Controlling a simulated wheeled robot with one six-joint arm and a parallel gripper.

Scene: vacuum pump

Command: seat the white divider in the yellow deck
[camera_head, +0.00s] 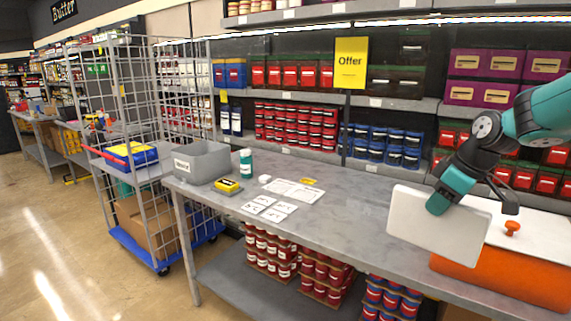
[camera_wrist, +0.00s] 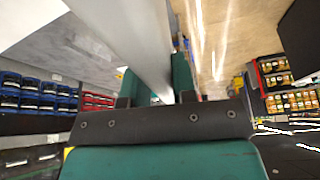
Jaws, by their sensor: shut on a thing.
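The white divider (camera_head: 425,228) is a flat white panel with rounded corners, held upright and slightly tilted above the right part of the grey table. My gripper (camera_head: 447,192) is shut on its upper edge. In the wrist view the divider (camera_wrist: 138,35) runs as a pale edge between the two green fingers of my gripper (camera_wrist: 153,88). A yellow flat piece with a blue body (camera_head: 130,154), possibly the yellow deck, lies on the cage cart at the left, far from my gripper. Its slot, if any, is too small to make out.
An orange box (camera_head: 500,268) with a white lid and orange knob stands right of the divider. A grey bin (camera_head: 203,162), green bottle (camera_head: 246,163), small yellow-black device (camera_head: 227,186) and white cards (camera_head: 270,208) are on the table (camera_head: 345,215). Wire mesh cage (camera_head: 185,100) surrounds the cart.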

